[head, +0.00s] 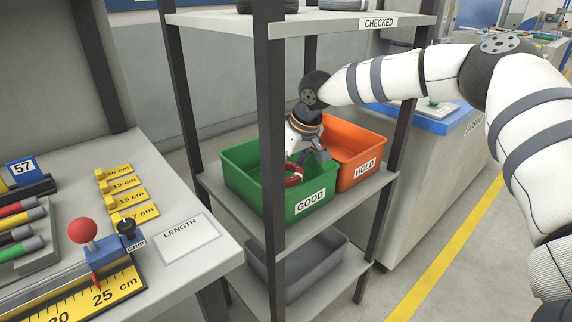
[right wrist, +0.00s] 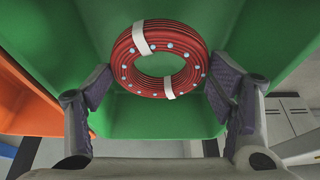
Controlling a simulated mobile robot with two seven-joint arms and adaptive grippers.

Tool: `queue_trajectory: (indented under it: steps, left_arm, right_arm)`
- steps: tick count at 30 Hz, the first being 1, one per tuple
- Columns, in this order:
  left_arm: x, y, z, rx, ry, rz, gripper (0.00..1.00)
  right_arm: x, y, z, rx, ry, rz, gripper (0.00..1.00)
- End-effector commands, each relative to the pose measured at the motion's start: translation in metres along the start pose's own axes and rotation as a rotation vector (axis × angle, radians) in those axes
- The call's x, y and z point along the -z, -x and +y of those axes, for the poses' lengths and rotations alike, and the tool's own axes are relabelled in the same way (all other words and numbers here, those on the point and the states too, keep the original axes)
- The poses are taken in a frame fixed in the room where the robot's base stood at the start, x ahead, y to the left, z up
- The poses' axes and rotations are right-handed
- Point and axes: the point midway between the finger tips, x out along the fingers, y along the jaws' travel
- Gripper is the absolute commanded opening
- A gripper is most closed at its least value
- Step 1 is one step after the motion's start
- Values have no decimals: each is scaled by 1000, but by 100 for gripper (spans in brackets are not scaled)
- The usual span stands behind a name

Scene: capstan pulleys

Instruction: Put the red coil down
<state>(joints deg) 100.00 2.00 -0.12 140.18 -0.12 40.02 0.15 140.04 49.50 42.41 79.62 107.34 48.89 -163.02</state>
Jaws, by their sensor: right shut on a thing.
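The red coil (right wrist: 194,55) is a ring of red line with two white bands and pale blue dots. It also shows partly in the head view (head: 294,176), inside the green bin labelled GOOD (head: 241,181). My right gripper (right wrist: 157,95) is shut on the coil, with one finger at each side of its outer edge. In the head view my right gripper (head: 304,162) reaches down into the green bin. Green bin walls surround the coil in the right wrist view. Whether the coil touches the bin floor is unclear. My left gripper is not in view.
An orange bin labelled HOLD (head: 369,148) stands right beside the green one. A grey bin (head: 325,263) sits on the shelf below. Dark rack posts (head: 271,120) and the CHECKED shelf (head: 210,20) above bound the space. A bench (head: 165,200) with a LENGTH card is at left.

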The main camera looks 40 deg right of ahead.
Motion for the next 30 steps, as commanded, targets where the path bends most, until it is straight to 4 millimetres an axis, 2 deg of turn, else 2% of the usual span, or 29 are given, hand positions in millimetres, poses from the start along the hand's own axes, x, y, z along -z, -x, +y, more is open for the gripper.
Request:
queue_trajectory:
  steps: [5, 6, 9, 20, 23, 26, 27, 30]
  left_arm:
    - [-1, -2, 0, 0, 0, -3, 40]
    - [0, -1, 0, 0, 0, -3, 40]
    - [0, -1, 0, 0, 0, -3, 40]
    - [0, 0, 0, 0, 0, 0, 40]
    - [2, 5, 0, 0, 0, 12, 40]
    - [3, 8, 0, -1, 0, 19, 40]
    - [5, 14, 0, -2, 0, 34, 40]
    - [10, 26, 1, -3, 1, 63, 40]
  right_arm:
    - [-2, -4, 0, 0, 0, 1, 43]
    - [-2, -4, 0, 0, 0, 1, 77]
    - [-1, -3, 0, 0, 0, 1, 95]
    - [0, 0, 0, -1, 0, 2, 95]
    - [6, 17, 0, -1, -1, 8, 95]
    - [6, 46, 0, 1, 0, 10, 95]
    - [-9, 52, 1, 2, 0, 7, 95]
    - [-36, 65, 0, 3, 1, 12, 95]
